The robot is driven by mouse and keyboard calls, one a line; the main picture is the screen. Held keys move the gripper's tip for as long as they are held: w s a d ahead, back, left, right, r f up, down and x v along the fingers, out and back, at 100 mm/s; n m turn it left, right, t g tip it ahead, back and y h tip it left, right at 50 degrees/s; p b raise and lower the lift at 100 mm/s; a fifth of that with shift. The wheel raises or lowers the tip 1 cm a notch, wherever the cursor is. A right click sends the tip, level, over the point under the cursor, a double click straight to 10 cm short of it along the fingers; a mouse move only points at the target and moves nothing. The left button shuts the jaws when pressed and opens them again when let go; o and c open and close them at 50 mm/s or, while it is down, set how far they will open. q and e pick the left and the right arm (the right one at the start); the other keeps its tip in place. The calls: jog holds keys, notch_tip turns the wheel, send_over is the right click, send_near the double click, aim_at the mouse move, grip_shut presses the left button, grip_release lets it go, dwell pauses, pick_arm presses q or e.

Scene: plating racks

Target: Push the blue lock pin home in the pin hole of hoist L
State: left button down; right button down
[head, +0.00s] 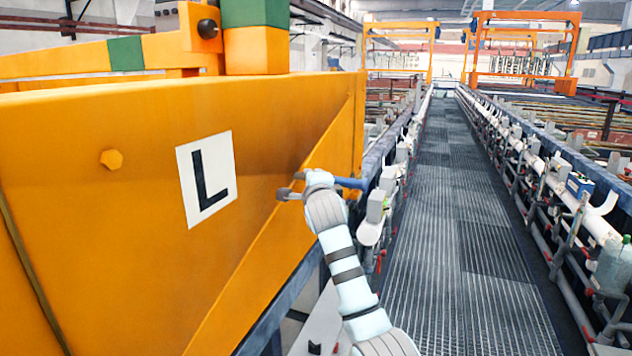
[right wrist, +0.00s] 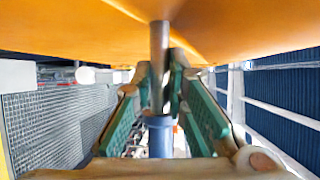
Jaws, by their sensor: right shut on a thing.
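The orange hoist L (head: 110,240) fills the left of the head view, with a white plate bearing a black L (head: 206,178). My right gripper (head: 289,188) is beside its sloping lower face. In the right wrist view my right gripper's green-padded fingers (right wrist: 163,95) are shut on the lock pin. The pin has a grey shaft (right wrist: 160,50) and a blue collar and body (right wrist: 159,135). Its blue end (head: 350,183) shows right of my wrist in the head view. The shaft's tip reaches toward the orange surface; I cannot tell whether it is in the hole. The pin hole is hidden.
A grated walkway (head: 460,240) runs away to the right of my arm. A railing with pipes and grey fittings (head: 377,205) stands close beside my right wrist. Other orange hoists (head: 520,50) stand far back.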

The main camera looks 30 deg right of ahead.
jog(key=shift+w+a+r, duration=0.15)
jog(key=shift+w+a, duration=0.55)
jog(key=shift+w, duration=0.15)
jog(key=c, duration=1.5)
grip_release()
jog(key=v, duration=1.2)
jog(key=shift+w+f, duration=0.1)
jog(key=shift+f, duration=0.1)
